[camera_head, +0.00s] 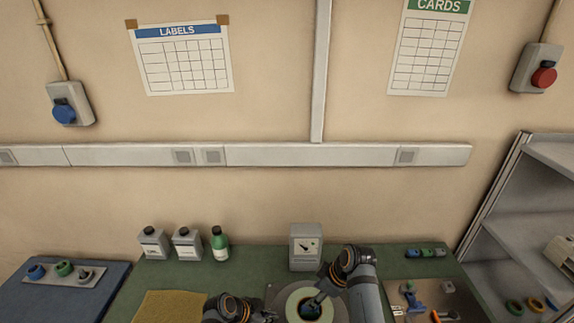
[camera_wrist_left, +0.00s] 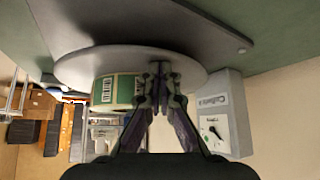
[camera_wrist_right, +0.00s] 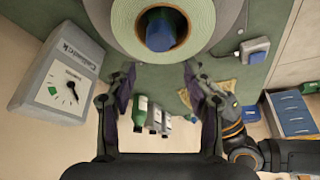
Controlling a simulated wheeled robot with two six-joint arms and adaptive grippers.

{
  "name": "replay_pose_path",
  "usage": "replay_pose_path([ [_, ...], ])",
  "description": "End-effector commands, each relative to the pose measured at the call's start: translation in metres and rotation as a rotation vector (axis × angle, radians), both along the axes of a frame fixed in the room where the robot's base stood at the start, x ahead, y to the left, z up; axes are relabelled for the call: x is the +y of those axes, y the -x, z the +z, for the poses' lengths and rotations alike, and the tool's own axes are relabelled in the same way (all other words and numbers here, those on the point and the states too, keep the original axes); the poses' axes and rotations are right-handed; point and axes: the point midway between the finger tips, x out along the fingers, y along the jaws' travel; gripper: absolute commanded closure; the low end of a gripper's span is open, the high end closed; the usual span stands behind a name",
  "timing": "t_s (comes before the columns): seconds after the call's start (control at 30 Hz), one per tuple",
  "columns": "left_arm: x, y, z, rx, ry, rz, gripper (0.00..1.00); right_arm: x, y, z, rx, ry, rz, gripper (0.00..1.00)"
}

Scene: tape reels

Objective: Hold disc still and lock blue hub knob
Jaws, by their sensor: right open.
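The grey disc (camera_wrist_left: 85,68) carries a label roll, whose pale green ring (camera_wrist_right: 122,22) faces my right wrist camera. The blue hub knob (camera_wrist_right: 160,32) stands in the ring's centre; in the head view it is partly covered by my right gripper (camera_head: 320,297). My left gripper (camera_wrist_left: 161,75) has its fingertips close together at the disc's edge and looks shut on it; in the head view it is low, left of the disc. My right gripper (camera_wrist_right: 159,78) is open and empty, its fingers apart, just short of the ring and knob.
A grey meter box (camera_head: 306,248) stands close behind the disc. Two grey containers (camera_head: 153,243) and a green bottle (camera_head: 220,244) stand at the back left. A yellow mat (camera_head: 168,306) lies left of my left gripper. A tool board (camera_head: 425,300) lies right of my right arm.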

Motion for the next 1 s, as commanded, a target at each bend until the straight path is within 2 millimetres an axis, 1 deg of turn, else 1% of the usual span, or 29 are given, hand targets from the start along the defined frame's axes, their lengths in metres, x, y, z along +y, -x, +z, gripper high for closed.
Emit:
replay_pose_path([
  [0.07,0.001,0.003,-0.003,0.007,-0.003,-0.002,1.0,-0.001,0.0,-0.001,-0.001,-0.003,-0.044,0.47],
  [0.2,0.001,0.003,-0.003,0.007,-0.004,-0.002,1.0,-0.001,0.0,-0.004,0.0,-0.002,-0.054,0.47],
  [0.5,0.001,0.003,-0.004,0.008,-0.003,-0.001,1.0,-0.001,0.0,-0.036,0.001,-0.003,-0.049,0.47],
  [0.6,0.001,0.003,-0.004,0.008,-0.004,-0.001,1.0,-0.001,0.0,-0.043,0.0,-0.003,-0.049,0.47],
  [0.93,0.001,0.003,-0.004,0.009,-0.005,-0.001,1.0,-0.001,0.0,-0.045,-0.001,-0.003,-0.047,0.47],
  [1.0,0.001,0.003,-0.004,0.01,-0.005,-0.002,1.0,-0.002,-0.001,-0.045,-0.003,0.0,0.003,0.47],
])
